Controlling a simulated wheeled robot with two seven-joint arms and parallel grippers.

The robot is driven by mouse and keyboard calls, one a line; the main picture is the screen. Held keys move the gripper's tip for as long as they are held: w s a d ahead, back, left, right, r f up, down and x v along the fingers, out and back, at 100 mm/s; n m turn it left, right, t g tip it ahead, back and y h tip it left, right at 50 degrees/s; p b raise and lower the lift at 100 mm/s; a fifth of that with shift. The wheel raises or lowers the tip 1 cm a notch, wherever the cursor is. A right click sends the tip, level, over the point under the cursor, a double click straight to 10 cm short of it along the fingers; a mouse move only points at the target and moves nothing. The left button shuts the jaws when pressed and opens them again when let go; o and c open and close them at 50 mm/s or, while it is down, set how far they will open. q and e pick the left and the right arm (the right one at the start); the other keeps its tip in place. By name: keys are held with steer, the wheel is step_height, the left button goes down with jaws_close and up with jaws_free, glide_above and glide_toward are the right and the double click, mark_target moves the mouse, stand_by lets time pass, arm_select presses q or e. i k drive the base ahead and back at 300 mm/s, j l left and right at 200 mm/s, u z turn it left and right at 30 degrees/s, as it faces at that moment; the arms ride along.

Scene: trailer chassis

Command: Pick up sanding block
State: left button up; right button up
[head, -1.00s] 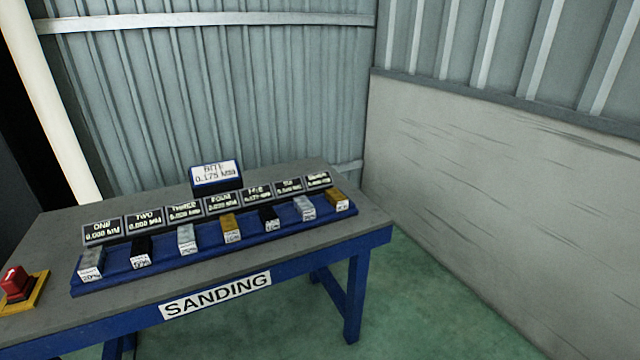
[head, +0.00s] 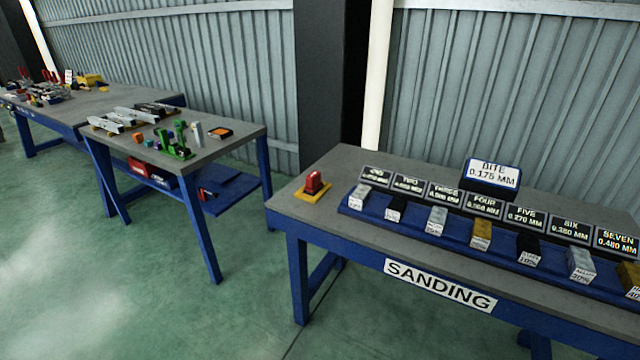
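Several sanding blocks stand in a row on a long blue tray (head: 455,238) on the sanding table (head: 335,172). From left to right they are a light grey block (head: 359,195), a black block (head: 397,207), a grey block (head: 437,219), a gold block (head: 481,234), a black block (head: 529,249), a grey block (head: 580,263) and a gold block (head: 630,277) cut by the right edge. Each has a small white label. Neither of my grippers is in the head view.
Numbered plates (head: 444,192) and a "BITE 0.175 MM" sign (head: 490,175) stand behind the blocks. A red button on a yellow base (head: 313,185) sits at the table's left end. A tool table (head: 222,148) stands left, with green floor (head: 130,240) between and around.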

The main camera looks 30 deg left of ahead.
mark_target(314, 184)
steer(key=i+j+u, duration=0.2)
steer(key=i, duration=0.25)
steer(key=i+j+u, duration=0.25)
steer(key=i, duration=0.15)
steer(key=i+j+u, duration=0.2)
steer(key=i, duration=0.3)
steer(key=k+l, duration=0.05)
